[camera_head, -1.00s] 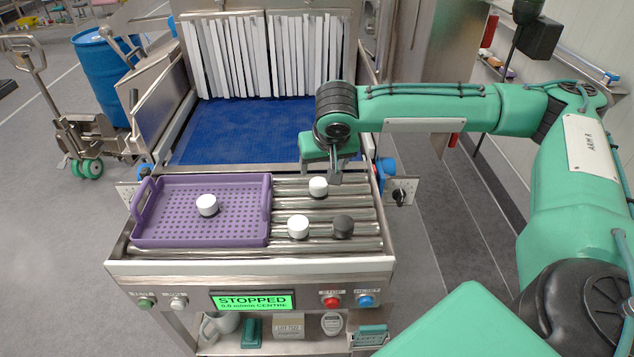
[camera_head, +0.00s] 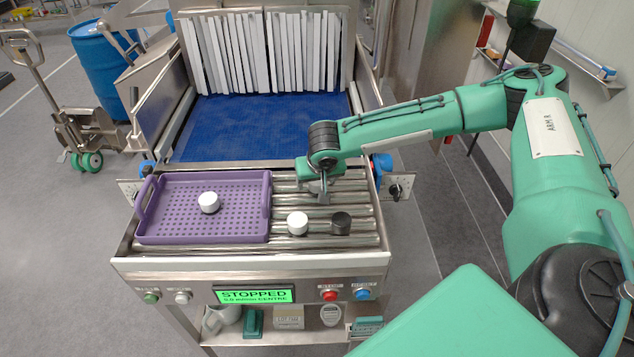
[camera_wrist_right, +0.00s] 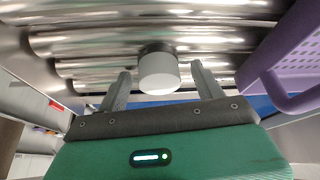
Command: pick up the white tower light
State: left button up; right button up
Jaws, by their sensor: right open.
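My right gripper (camera_head: 323,191) is open and points down over the rear part of the roller bed. It also shows in the right wrist view (camera_wrist_right: 161,85), its two fingers apart with a white round light on a dark base (camera_wrist_right: 158,71) between them, no grip visible. My left gripper is not in view.
The steel rollers (camera_head: 360,212) carry the tray on the left. Behind them lie a blue belt (camera_head: 255,125) and a white strip curtain (camera_head: 262,55). A front panel has buttons and a screen reading STOPPED (camera_head: 253,295). The right end of the rollers is clear.

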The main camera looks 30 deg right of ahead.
jog(key=shift+c, duration=0.2)
jog(key=c, duration=1)
jog(key=shift+c, duration=0.2)
notch_tip(320, 180, up, 20)
jog(key=b, duration=0.3)
jog(key=shift+b, duration=0.4)
